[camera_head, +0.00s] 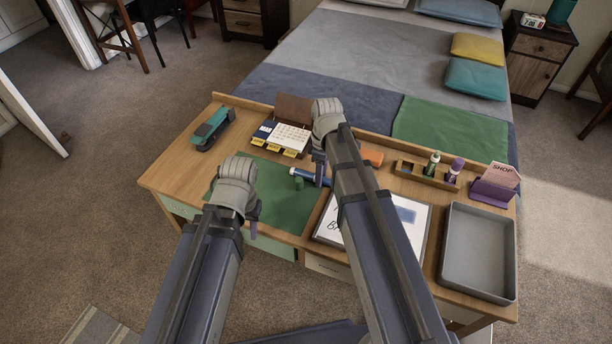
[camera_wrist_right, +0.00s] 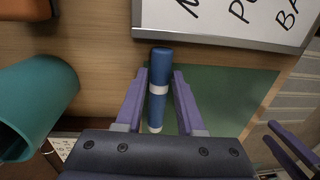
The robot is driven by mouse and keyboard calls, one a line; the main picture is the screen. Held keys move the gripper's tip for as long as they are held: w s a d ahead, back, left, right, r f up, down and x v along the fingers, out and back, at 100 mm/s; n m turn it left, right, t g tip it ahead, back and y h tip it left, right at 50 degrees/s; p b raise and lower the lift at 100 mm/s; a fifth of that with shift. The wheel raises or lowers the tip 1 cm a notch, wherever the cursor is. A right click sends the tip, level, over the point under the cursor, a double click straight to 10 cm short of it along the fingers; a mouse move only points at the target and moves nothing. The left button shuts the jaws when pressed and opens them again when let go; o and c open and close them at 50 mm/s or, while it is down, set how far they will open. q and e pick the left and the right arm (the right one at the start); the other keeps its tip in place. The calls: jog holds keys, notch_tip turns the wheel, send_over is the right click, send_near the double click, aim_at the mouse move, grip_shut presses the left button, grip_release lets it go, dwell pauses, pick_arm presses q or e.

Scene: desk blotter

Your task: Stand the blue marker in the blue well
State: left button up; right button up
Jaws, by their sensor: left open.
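The blue marker (camera_head: 312,176), with a white band, lies flat across the edge of the green blotter (camera_head: 280,212). It also shows in the right wrist view (camera_wrist_right: 158,85). My right gripper (camera_head: 321,172) is over it, with the two purple fingers (camera_wrist_right: 158,92) on either side of the barrel and narrow gaps showing. The wooden marker stand (camera_head: 426,179) is to the right; a green marker (camera_head: 432,163) and a purple marker (camera_head: 455,169) stand in it. Its left part looks empty; I cannot make out a blue well. My left gripper (camera_head: 254,219) is open and empty over the blotter.
A whiteboard (camera_head: 408,214) lies right of the blotter, a grey tray (camera_head: 478,252) beyond it. An orange block (camera_head: 372,157), desk calendar (camera_head: 289,138) and teal stapler (camera_head: 212,128) are farther back. A teal cylinder (camera_wrist_right: 40,100) is near my right gripper. A purple card holder (camera_head: 492,192) stands right of the stand.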

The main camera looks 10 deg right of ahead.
grip_shut()
jog(key=shift+r, duration=0.15)
notch_tip(320, 180, up, 10)
jog(key=p, duration=1)
